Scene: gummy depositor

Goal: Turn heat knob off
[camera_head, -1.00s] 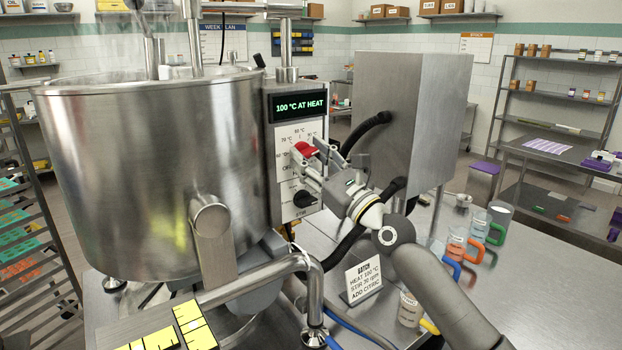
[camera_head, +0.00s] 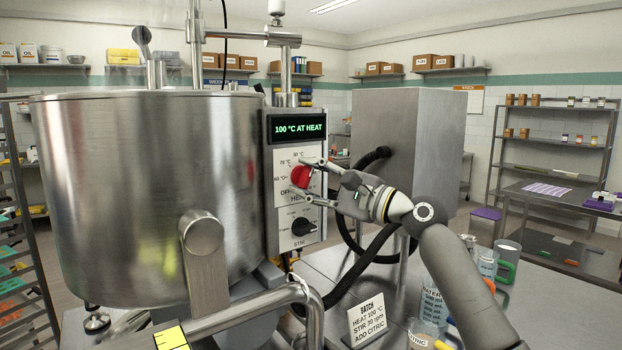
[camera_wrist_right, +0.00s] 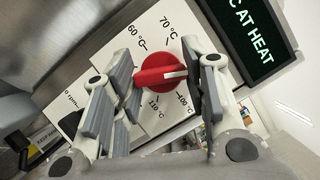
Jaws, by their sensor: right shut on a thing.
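The red heat knob (camera_head: 300,176) sits on the white dial panel of the control box, and also shows in the right wrist view (camera_wrist_right: 158,78). Its white pointer points right in the wrist view, toward the finger pad that hides part of the scale; 60, 70, 100 and 110 °C marks show. The display (camera_head: 298,128) reads "100 °C AT HEAT". My right gripper (camera_head: 308,182) is shut on the heat knob, one finger above it and one below in the head view. My left gripper is not in view.
A black stir knob (camera_head: 302,226) is just below the heat knob. The large steel kettle (camera_head: 140,190) stands close on the left. A steel cabinet (camera_head: 405,150) and black hose (camera_head: 360,262) are behind my right arm. A batch card (camera_head: 367,318) and cups stand on the table.

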